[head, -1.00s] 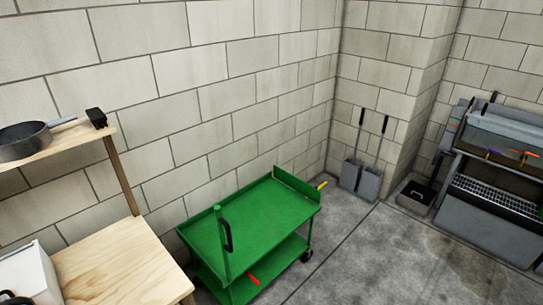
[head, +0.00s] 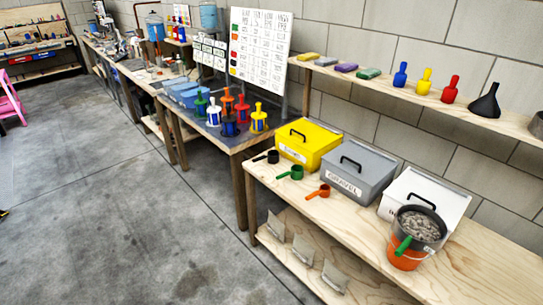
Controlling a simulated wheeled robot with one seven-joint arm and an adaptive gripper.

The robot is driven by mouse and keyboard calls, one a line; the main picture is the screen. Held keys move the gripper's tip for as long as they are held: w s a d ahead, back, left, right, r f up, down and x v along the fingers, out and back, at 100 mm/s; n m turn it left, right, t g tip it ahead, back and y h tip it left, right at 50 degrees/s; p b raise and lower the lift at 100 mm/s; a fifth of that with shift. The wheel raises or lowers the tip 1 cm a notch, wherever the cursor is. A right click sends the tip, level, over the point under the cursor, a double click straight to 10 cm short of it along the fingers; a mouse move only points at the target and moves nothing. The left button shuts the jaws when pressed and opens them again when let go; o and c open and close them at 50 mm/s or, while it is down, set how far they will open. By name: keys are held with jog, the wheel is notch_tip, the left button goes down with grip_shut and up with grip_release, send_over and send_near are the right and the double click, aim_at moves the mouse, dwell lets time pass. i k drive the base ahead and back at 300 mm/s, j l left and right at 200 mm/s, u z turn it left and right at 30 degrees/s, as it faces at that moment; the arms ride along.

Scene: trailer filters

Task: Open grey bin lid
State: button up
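The grey bin (head: 350,184) stands on the wooden bench between a yellow bin and a white bin. Its front carries a label that seems to read "GRAVEL". Its grey lid (head: 365,163) lies shut on top, with a black handle (head: 351,162) standing up from it. The inside of the bin is hidden. My gripper is not in view.
The yellow bin (head: 309,143) and white bin (head: 424,198) flank it closely. Scoops (head: 291,173) lie in front. An orange bucket (head: 406,258) holding a pan of gravel stands at right. A shelf (head: 420,92) runs behind. The floor (head: 150,215) is clear.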

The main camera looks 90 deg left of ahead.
aim_at(369, 165)
jog(key=u, duration=2.25)
jog(key=i+u, duration=0.15)
jog(key=i+l+u, duration=0.15)
jog(key=i, duration=1.8)
